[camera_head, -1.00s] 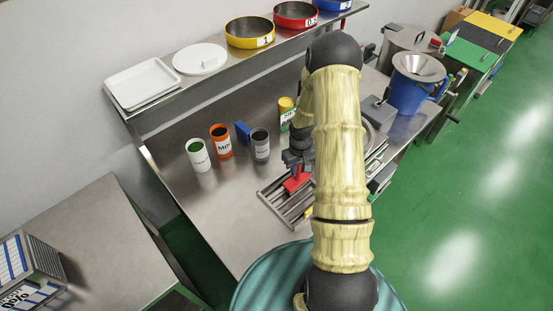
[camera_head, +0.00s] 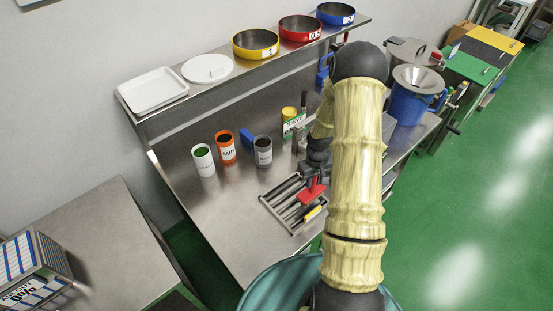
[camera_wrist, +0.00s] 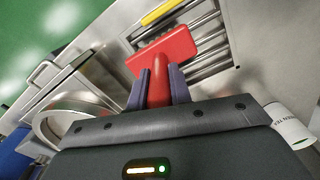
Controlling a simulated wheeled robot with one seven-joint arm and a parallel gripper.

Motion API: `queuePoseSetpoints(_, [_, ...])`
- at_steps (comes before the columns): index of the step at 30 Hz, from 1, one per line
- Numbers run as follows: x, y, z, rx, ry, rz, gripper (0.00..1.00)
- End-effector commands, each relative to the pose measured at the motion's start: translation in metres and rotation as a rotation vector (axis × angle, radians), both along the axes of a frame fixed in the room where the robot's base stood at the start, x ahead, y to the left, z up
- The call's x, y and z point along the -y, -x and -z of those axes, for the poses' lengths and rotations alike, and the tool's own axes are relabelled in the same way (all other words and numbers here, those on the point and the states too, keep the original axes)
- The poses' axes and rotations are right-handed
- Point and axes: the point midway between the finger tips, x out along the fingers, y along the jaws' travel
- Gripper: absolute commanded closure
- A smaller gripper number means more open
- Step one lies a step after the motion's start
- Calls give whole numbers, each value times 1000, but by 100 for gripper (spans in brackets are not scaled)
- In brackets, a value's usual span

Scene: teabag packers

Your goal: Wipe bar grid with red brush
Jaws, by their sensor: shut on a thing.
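The red brush (camera_head: 312,190) is in my gripper (camera_head: 318,172), at the right part of the bar grid. In the wrist view the red brush (camera_wrist: 163,58) stands with its handle between the two fingers of my gripper (camera_wrist: 159,88), which is shut on it. The bar grid (camera_head: 282,202) is a metal frame with several parallel bars on the steel table; it also shows behind the brush in the wrist view (camera_wrist: 208,45). I cannot tell whether the brush touches the bars. A yellow-handled tool (camera_head: 313,213) lies on the grid near its front right. My arm hides some of the table to the right.
A yellow-topped container (camera_head: 289,120) stands farther back. A blue pot with a funnel (camera_head: 410,105) is at right. The table's front left is clear.

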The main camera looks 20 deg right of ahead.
Motion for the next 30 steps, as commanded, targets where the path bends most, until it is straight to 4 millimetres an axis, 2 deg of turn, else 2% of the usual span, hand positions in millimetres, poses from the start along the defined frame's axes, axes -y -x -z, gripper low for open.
queuePoseSetpoints(3, [-3,-2,-15,3,1,-5,100])
queuePoseSetpoints(15, [-4,-2,-47,2,0,-9,100])
queuePoseSetpoints(30, [-6,-3,-49,3,0,-13,100])
